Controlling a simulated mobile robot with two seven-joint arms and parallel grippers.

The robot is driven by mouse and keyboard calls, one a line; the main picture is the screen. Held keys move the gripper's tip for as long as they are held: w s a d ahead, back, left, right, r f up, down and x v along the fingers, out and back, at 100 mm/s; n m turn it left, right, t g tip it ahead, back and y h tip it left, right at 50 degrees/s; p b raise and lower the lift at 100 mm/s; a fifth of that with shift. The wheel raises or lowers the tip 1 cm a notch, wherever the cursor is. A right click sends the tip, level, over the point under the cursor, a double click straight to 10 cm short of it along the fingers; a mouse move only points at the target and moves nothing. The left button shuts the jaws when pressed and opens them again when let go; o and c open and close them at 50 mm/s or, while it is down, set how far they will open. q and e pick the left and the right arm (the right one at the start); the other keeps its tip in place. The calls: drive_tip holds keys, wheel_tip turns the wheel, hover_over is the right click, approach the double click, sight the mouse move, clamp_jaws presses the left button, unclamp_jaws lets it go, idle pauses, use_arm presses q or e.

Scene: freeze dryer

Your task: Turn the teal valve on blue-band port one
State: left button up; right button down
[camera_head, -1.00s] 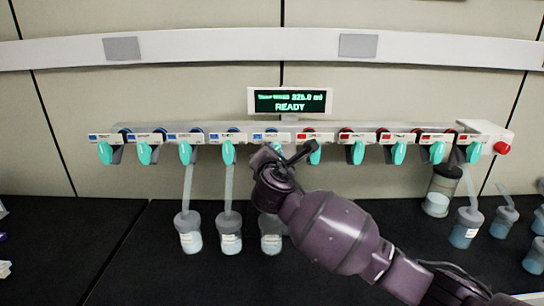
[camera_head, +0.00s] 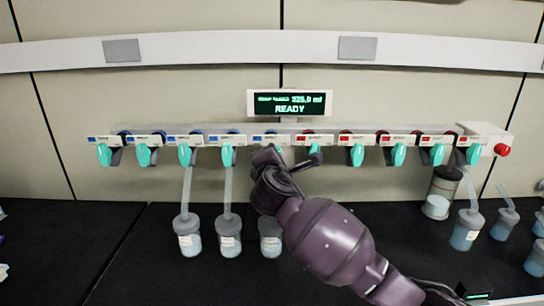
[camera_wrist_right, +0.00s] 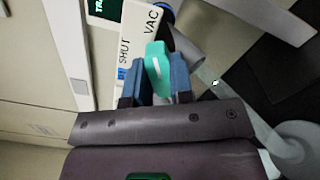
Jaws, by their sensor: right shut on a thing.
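A teal valve (camera_wrist_right: 156,68) sits between the two blue fingers of my right gripper (camera_wrist_right: 157,82) in the right wrist view, and the fingers are shut on it. The label plate (camera_wrist_right: 138,45) behind it reads SHUT and VAC and has a blue patch. In the head view my right gripper (camera_head: 272,158) is at the rightmost blue-band port (camera_head: 271,138) and mostly hides its valve. No port number is readable. My left gripper is not in view.
Other blue-band teal valves (camera_head: 185,154) are to the left, and red-band valves (camera_head: 358,155) to the right. Flasks (camera_head: 229,242) hang below some blue ports. A display (camera_head: 290,103) reads READY. A red button (camera_head: 502,150) is at the right end. More flasks (camera_head: 466,232) stand right.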

drive_tip(key=c, duration=1)
unclamp_jaws()
drive_tip(key=shift+s, duration=0.1)
drive_tip(key=s, duration=1)
drive_tip(key=shift+s+b, duration=0.35)
drive_tip(key=shift+b, duration=0.1)
